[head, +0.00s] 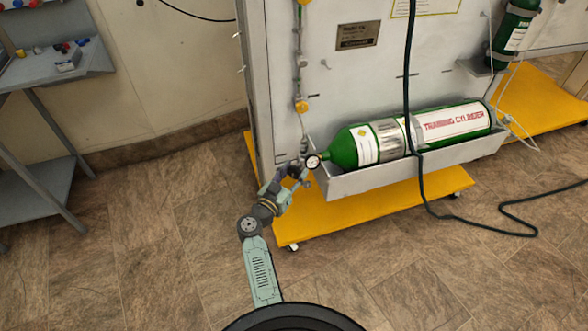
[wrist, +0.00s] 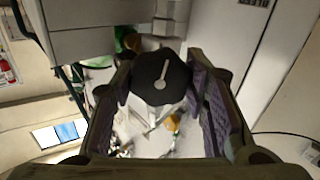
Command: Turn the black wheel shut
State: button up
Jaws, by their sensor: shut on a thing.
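The black wheel (wrist: 161,78) is a dark lobed knob with a pale pointer mark on its face, in the upper middle of the wrist view. My gripper (wrist: 160,92) has a finger on each side of it, with purple-grey pads at its left and right edges, and is shut on it. In the head view my gripper (head: 300,170) is at the left, valve end of a green cylinder (head: 343,150) marked "TRAINING CYLINDER". A round white gauge (head: 313,162) shows beside the gripper. The wheel itself is hidden in the head view.
The cylinder lies in a grey tray (head: 400,172) on a panel above a yellow wheeled base (head: 370,213). A dark green hose (head: 418,190) hangs in front and runs along the floor. A grey bench (head: 60,75) stands at the left. The floor between is clear.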

jog(key=m+p, duration=0.2)
jog(key=m, duration=0.1)
jog(key=shift+r+m, duration=0.1)
jog(key=shift+m, duration=0.2)
jog(key=m+p, duration=0.1)
jog(key=m, duration=0.3)
jog(key=shift+s+d+m, duration=0.1)
jog(key=shift+m, duration=0.2)
jog(key=m, duration=0.4)
jog(key=shift+f, duration=0.25)
jog(key=m+b, duration=0.1)
jog(key=m, duration=0.4)
jog(key=shift+f, duration=0.1)
jog(key=m+b, duration=0.2)
jog(key=m, duration=0.2)
jog(key=shift+f+m, duration=0.1)
jog(key=shift+m, duration=0.2)
jog(key=m+b, duration=0.2)
jog(key=m, duration=0.2)
jog(key=shift+b, duration=0.3)
jog(key=m+b, duration=0.2)
jog(key=m, duration=0.2)
jog(key=shift+f+m+b, duration=0.1)
jog(key=shift+m+b, duration=1.3)
jog(key=shift+m, duration=0.7)
